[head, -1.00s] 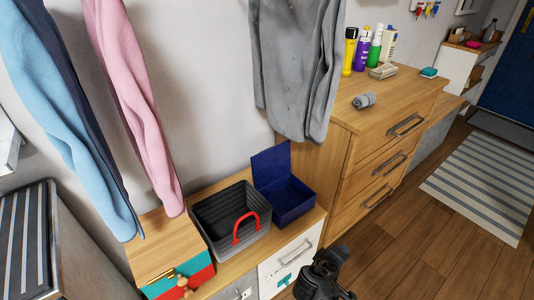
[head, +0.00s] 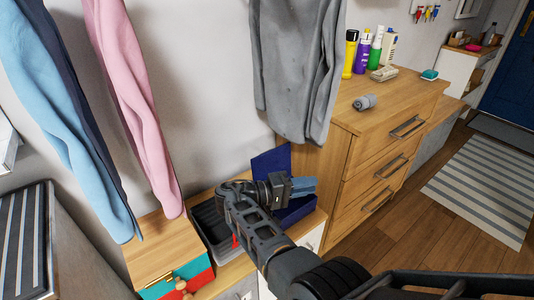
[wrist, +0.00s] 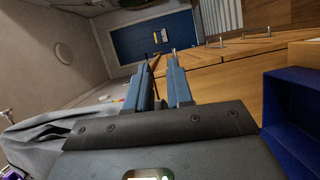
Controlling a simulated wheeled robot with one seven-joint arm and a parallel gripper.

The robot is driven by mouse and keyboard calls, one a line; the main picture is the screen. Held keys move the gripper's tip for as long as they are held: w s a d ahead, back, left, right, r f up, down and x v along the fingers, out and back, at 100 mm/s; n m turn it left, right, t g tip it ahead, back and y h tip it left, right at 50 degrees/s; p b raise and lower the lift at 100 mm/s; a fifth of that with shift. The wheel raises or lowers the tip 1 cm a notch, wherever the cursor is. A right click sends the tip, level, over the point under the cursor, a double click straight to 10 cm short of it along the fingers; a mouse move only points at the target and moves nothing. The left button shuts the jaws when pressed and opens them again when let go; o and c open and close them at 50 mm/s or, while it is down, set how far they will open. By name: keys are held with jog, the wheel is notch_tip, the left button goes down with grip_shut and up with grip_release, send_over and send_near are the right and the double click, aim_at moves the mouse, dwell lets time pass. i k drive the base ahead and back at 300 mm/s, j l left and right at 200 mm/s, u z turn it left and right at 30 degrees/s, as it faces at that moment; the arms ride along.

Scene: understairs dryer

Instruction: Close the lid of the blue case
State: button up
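The blue case stands on the low wooden bench, with its lid (head: 268,161) raised near the wall behind it. My gripper (head: 312,186) is above the case, in front of the lid, and hides much of the case body (head: 300,209). I cannot tell whether it touches the case. In the wrist view, the two blue fingers (wrist: 163,66) stand apart with a narrow empty gap. Part of the blue case (wrist: 292,95) shows at the right edge of that view.
A dark grey basket (head: 207,224) with a red handle stands left of the case, partly behind my arm. The wooden drawer unit (head: 352,160) rises close on the right. Grey cloth (head: 298,75) hangs above. A wooden box (head: 165,248) sits at the bench's left.

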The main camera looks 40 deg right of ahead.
aim_at(278, 159)
jog(key=i, duration=1)
